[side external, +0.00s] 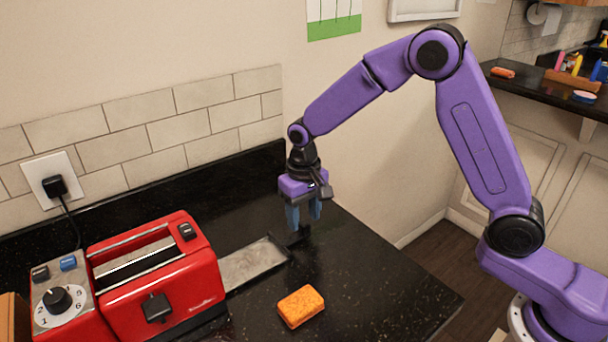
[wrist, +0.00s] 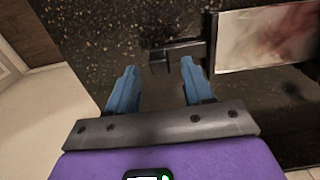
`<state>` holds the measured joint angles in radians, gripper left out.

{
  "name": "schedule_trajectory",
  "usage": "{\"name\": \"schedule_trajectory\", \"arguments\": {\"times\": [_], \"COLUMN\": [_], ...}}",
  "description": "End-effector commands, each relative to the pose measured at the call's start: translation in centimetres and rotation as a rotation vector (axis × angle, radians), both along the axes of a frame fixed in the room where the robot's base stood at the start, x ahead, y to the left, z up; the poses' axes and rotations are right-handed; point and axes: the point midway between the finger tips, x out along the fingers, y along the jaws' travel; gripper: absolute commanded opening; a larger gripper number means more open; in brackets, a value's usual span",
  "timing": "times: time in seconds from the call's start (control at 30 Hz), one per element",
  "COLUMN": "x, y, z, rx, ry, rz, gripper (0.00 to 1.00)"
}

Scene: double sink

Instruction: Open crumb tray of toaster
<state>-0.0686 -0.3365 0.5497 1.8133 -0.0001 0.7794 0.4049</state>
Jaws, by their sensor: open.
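The red toaster (side external: 158,280) stands on the black counter at the lower left of the side view. Its crumb tray (side external: 253,264) is a flat metal plate that sticks out from the toaster's right side. The tray also shows at the upper right of the wrist view (wrist: 267,36). A black handle (wrist: 166,60) is at the tray's outer end. My gripper (side external: 303,222) points down just above the handle end. In the wrist view my gripper (wrist: 158,82) has its blue fingers apart, with the handle just ahead, between their lines. Contact with the handle cannot be told.
An orange sponge (side external: 301,306) lies on the counter in front of the tray. A black plug and cord (side external: 55,187) are at the wall outlet on the left. The counter's right edge (side external: 400,245) is close to my gripper. The counter behind the tray is clear.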

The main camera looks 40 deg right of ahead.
Motion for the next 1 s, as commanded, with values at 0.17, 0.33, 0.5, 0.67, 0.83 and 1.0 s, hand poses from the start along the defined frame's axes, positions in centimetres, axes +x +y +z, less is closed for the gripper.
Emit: {"name": "schedule_trajectory", "arguments": {"times": [0.17, 0.33, 0.5, 0.67, 0.83, 1.0], "x": [0.1, 0.1, 0.1, 0.1, 0.1, 0.0], "y": [0.1, 0.0, 0.0, 0.0, 0.0, -0.1], "z": [3.8, 7.4, 10.9, 13.5, 15.1, 15.5], "rx": [0.003, 0.003, 0.003, 0.002, 0.001, 0.001], "ry": [-0.008, -0.007, -0.007, -0.005, -0.003, -0.002], "rz": [0.000, -0.001, -0.001, -0.001, -0.001, -0.001], "gripper": [0.51, 0.51, 0.51, 0.51, 0.51, 0.51]}}
